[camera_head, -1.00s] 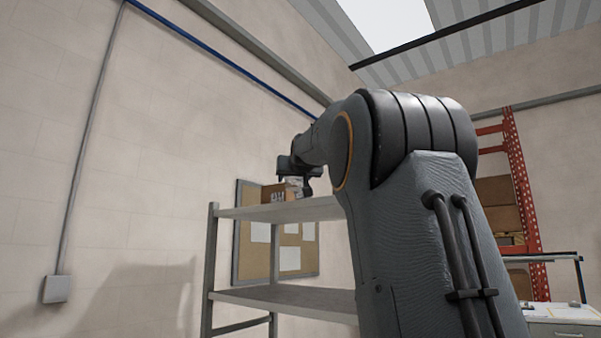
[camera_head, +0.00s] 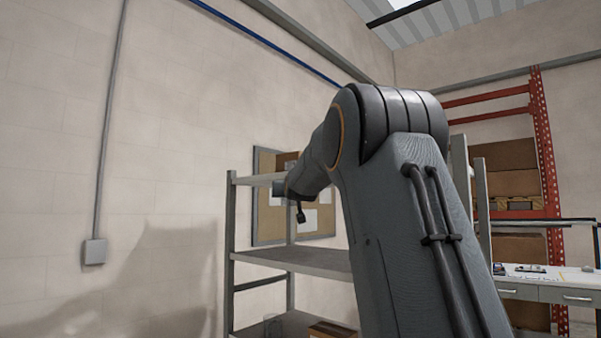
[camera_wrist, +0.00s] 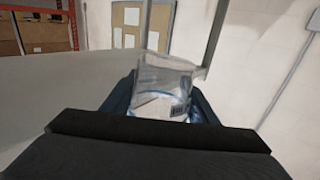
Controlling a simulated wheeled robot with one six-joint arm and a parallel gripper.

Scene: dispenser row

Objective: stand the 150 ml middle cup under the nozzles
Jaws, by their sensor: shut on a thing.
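In the head view the end of my arm (camera_head: 296,200) is small and dark in front of the shelf unit, and the cup cannot be made out there. No nozzles show in either view.
A grey shelf unit (camera_head: 300,262) stands ahead, its middle shelf mostly bare. A white-topped table (camera_head: 545,280) and a red rack (camera_head: 545,150) are at right.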

